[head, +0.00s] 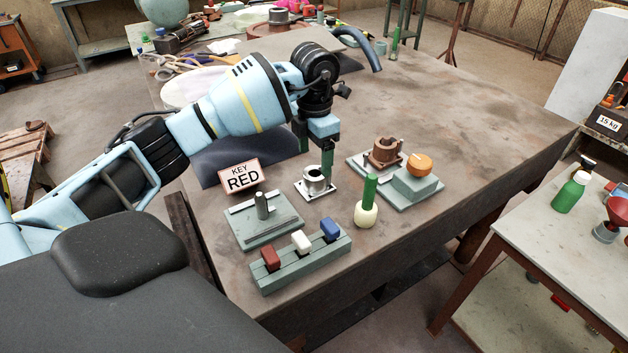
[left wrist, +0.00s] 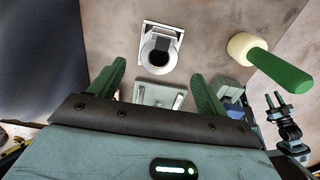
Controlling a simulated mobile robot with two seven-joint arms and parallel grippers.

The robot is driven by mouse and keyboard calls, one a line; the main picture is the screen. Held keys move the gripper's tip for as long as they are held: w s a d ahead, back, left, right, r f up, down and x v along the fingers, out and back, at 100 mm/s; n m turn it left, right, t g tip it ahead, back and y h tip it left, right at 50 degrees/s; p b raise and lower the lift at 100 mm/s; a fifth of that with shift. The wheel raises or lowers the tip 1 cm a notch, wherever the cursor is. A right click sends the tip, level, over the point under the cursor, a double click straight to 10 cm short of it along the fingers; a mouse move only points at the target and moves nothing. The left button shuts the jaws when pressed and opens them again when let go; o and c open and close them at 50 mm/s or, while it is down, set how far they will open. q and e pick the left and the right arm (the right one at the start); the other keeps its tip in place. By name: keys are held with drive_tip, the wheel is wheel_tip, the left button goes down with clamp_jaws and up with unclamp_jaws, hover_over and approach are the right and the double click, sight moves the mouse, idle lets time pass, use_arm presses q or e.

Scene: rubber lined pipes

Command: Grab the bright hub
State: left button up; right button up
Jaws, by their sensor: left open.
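The bright hub (head: 314,178) is a shiny silver ring on a pale square plate, standing on the table. It also shows in the left wrist view (left wrist: 153,62), with a dark round bore. My left gripper (head: 314,152) is open and empty, its green fingers pointing down just above and behind the hub. In the left wrist view the hub lies ahead of the gap between the left fingers (left wrist: 158,78), apart from both. A small forked shape (left wrist: 277,106) at the right of that view looks like my right gripper; its jaw state is unclear.
A brown hub (head: 385,150) and an orange knob (head: 419,165) on a grey block stand to the right. A green-handled tool (head: 367,205) stands close by.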

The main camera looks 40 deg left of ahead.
sight(314, 174)
use_arm(q)
drive_tip(key=shift+w+f, duration=0.1)
drive_tip(key=shift+f, duration=3.15)
drive_tip(key=shift+a, duration=0.1)
drive_tip(key=c, duration=1.4)
drive_tip(key=shift+r, duration=5.05)
drive_tip(key=shift+c, duration=0.2)
